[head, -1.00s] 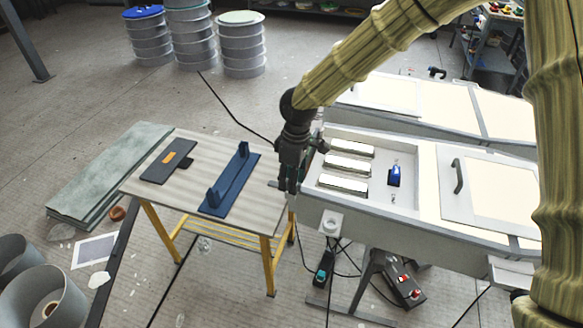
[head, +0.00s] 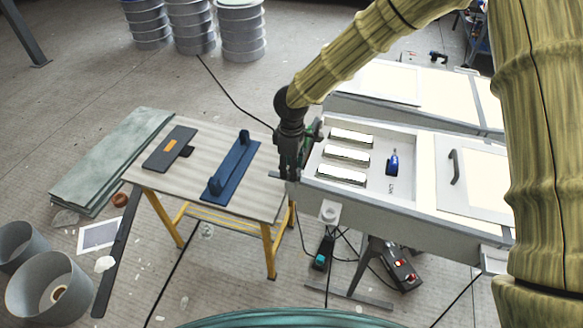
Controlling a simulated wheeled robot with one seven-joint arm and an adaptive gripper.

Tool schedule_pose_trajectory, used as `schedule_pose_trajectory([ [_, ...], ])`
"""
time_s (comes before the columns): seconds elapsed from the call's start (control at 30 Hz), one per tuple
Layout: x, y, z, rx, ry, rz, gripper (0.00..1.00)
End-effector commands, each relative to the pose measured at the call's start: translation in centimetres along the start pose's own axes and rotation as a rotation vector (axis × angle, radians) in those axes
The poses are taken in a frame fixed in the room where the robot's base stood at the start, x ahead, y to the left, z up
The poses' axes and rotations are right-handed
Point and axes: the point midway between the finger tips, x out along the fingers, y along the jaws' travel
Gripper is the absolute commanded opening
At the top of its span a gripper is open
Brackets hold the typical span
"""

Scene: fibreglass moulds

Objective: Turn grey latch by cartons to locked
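Three white box-like cartons (head: 347,155) lie in a row in the recessed tray (head: 405,207) of the near mould. My gripper (head: 289,174) points down at the tray's left end, beside the cartons and close to the tray's edge. A small grey piece (head: 275,174) juts out to the left at the gripper's tip; I cannot tell whether it is the latch or part of the gripper. No other grey latch is clear by the cartons, and my gripper may hide it. The fingers are too small and dark to tell open from shut. A blue latch-like part (head: 392,162) stands right of the cartons.
A yellow-legged table (head: 220,199) on the left holds a blue tool and a dark board. A lidded panel with a grey handle (head: 454,167) is right of the tray. A control box with red buttons (head: 402,270) and cables lie below. Drums stand behind.

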Motion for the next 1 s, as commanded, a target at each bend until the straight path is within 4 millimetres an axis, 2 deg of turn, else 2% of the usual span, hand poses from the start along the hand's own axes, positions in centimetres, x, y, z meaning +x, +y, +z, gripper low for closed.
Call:
schedule_pose_trajectory([
  [0.23, 1.8, 0.0, 0.0, -0.001, -0.001, -0.001, 0.38],
  [0.6, 2.2, 0.0, 0.0, 0.000, 0.000, 0.000, 0.38],
  [0.63, 2.2, 0.0, 0.0, 0.000, 0.000, 0.000, 0.36],
  [0.83, 2.2, 0.0, 0.0, 0.000, 0.000, 0.000, 0.00],
  [1.0, 2.2, 0.0, 0.0, 0.000, 0.000, 0.000, 0.00],
])
